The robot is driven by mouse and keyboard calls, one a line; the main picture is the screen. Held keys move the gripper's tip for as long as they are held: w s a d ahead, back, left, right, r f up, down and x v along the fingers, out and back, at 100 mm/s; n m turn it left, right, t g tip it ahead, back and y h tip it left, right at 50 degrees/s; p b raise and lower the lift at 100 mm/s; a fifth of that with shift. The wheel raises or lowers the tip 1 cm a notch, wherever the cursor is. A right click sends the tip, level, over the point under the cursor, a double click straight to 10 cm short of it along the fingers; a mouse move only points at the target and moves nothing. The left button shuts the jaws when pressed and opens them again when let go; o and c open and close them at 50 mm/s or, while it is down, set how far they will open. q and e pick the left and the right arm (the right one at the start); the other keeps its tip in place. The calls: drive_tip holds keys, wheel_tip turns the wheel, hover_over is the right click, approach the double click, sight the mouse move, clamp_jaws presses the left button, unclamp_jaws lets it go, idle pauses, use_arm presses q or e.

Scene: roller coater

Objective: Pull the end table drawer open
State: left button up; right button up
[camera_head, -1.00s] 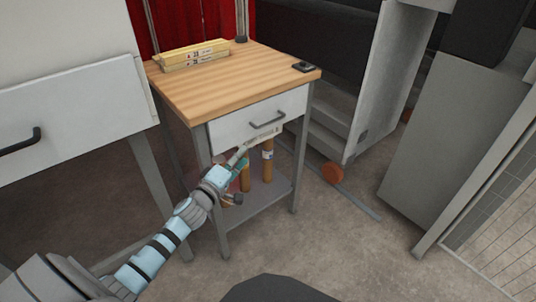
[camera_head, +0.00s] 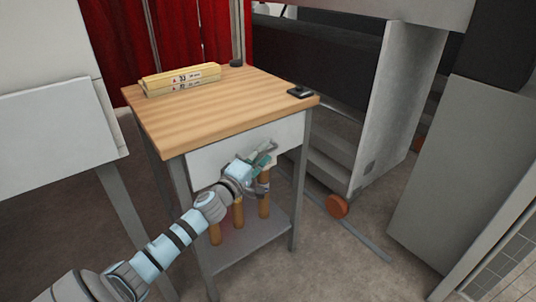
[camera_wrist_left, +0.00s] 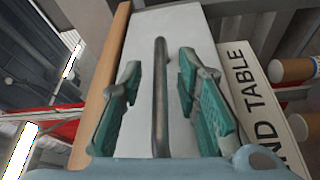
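The end table has a light wooden top (camera_head: 225,105) and a white drawer front (camera_head: 212,160), which looks shut. My left gripper (camera_head: 264,158) is in front of the drawer and hides its handle in the head view. In the left wrist view, the dark bar handle (camera_wrist_left: 160,95) runs between the two green-padded fingers of the left gripper (camera_wrist_left: 160,105). The fingers are open, one on each side of the handle, with gaps to it. A white label plate (camera_wrist_left: 262,105) reading "ND TABLE" is beside the drawer front (camera_wrist_left: 185,25). My right gripper is not in view.
Yellow boxes (camera_head: 180,80) and a small black item (camera_head: 300,91) lie on the tabletop. Brown cylinders (camera_head: 264,195) stand on the lower shelf (camera_head: 250,240). A white cabinet (camera_head: 60,130) is at the left, grey machinery (camera_head: 385,110) at the right. Floor in front is clear.

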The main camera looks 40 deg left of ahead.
use_arm(q)
drive_tip(key=shift+s+a, duration=0.1)
clamp_jaws()
